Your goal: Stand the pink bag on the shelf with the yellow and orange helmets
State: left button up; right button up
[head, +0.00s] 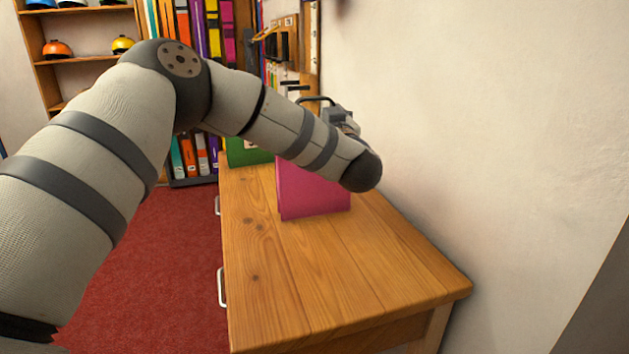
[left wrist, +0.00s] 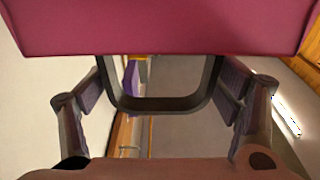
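The pink bag (head: 312,192) stands upright on the wooden bench, its upper part hidden behind my left arm. A dark handle (head: 315,99) shows above the arm. In the left wrist view the pink bag (left wrist: 160,27) fills the top and its dark handle loop (left wrist: 160,103) hangs between my fingers. My left gripper (head: 340,115) is mostly hidden by the arm; its fingers (left wrist: 158,105) are apart, either side of the handle. The orange helmet (head: 57,49) and yellow helmet (head: 122,44) sit on a shelf (head: 88,59) at the far left. My right gripper is not in view.
The bench (head: 270,270) is bare in front of the bag. A green thing (head: 247,152) stands behind the bag. A bookcase of binders (head: 200,155) is at the back, a wall (head: 480,120) on the right. Red carpet (head: 150,270) lies left of the bench.

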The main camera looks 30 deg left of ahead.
pick_arm(q)
jog(key=c, duration=1.4)
